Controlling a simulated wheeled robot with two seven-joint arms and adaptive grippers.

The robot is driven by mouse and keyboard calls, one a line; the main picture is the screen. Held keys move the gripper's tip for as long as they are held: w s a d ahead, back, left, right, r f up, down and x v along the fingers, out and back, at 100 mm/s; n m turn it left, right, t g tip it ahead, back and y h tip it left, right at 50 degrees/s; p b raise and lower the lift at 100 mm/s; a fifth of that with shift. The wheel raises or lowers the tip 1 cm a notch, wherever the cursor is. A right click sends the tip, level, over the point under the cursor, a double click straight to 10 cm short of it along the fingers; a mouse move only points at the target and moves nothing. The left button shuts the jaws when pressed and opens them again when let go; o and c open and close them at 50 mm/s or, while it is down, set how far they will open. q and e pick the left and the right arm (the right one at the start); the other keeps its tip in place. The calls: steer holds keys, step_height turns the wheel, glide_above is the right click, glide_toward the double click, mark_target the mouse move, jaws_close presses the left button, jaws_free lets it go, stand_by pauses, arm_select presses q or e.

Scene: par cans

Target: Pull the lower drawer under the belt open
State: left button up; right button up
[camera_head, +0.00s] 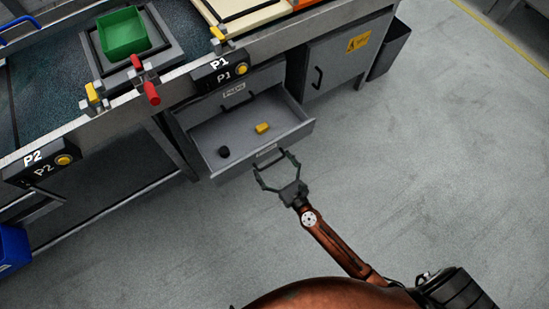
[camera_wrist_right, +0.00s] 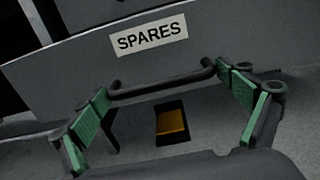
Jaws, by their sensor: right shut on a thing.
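The lower drawer (camera_head: 290,132) under the belt is pulled well out, with its inside showing in the head view. A dark round thing (camera_head: 223,152) and a yellow block (camera_head: 262,128) lie in it. My right gripper (camera_head: 272,172) is at the drawer's front, with its fingers shut on the two ends of the bar handle (camera_head: 268,156). In the right wrist view, the handle (camera_wrist_right: 165,80) runs between the green finger pads, below a "SPARES" label (camera_wrist_right: 149,34). My left gripper is not in view.
The upper drawer (camera_head: 213,103) is closed above it. A grey cabinet (camera_head: 340,55) stands to the right. The belt (camera_head: 50,85) carries a green bin (camera_head: 123,33) on a fixture. The grey floor (camera_head: 440,150) in front and to the right is clear.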

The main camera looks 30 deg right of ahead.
steer(key=shift+d, duration=0.2)
steer(key=o, duration=1.4)
steer(key=shift+c, duration=0.2)
steer(key=s, duration=0.4)
steer(key=s+d, duration=0.1)
steer(key=s, duration=0.7)
steer(key=shift+d, duration=0.15)
